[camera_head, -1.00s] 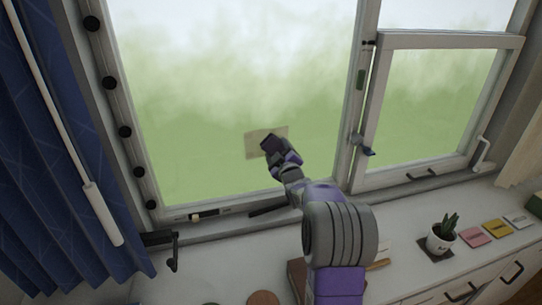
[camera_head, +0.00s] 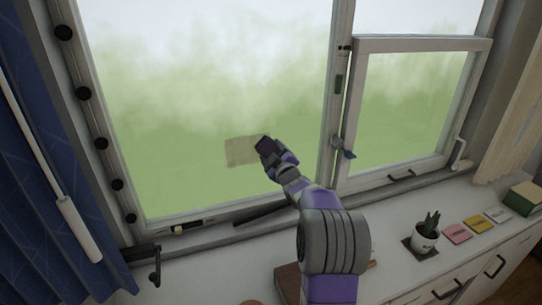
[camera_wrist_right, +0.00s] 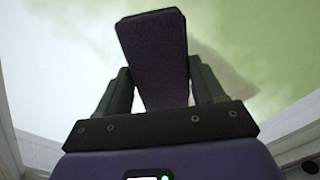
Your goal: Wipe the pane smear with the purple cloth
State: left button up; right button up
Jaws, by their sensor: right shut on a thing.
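The pane smear (camera_head: 241,151) is a brownish rectangular patch low on the large left window pane (camera_head: 190,110). My right gripper (camera_head: 264,147) is at the smear's right edge in the head view. In the right wrist view, the right gripper (camera_wrist_right: 155,90) is shut on the dark purple cloth (camera_wrist_right: 155,50), a folded pad standing out between its fingers. The cloth also shows in the head view (camera_head: 265,145), at or very near the glass; I cannot tell if it touches. Part of the smear (camera_wrist_right: 222,75) shows behind the cloth at right. My left gripper is not in view.
A potted plant (camera_head: 425,236), colored notes (camera_head: 457,234) and a green box (camera_head: 524,197) stand on the white sill counter at right. A window latch (camera_head: 345,150) juts from the middle frame. A blue curtain (camera_head: 40,220) hangs at left.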

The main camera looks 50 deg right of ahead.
aim_at(236, 146)
jog(key=shift+a+r, duration=0.1)
jog(key=shift+r, duration=0.4)
jog(key=shift+w+a+f+b, duration=0.15)
jog(key=shift+w+a+b, duration=0.35)
jog(key=shift+a+b, duration=0.3)
jog(key=shift+w+a+b, duration=0.45)
jog(key=shift+w+a, duration=0.05)
jog(key=shift+a, duration=0.4)
jog(key=shift+w+a+b, duration=0.45)
jog(key=shift+a, duration=0.4)
jog(key=shift+w+a, duration=0.45)
jog(key=shift+a, duration=0.35)
jog(key=shift+w+a+p, duration=0.4)
jog(key=shift+w+a, duration=0.1)
jog(key=shift+a, duration=0.35)
jog(key=shift+w+a+p, duration=0.4)
jog(key=shift+w+a, duration=0.05)
jog(key=shift+a, duration=0.4)
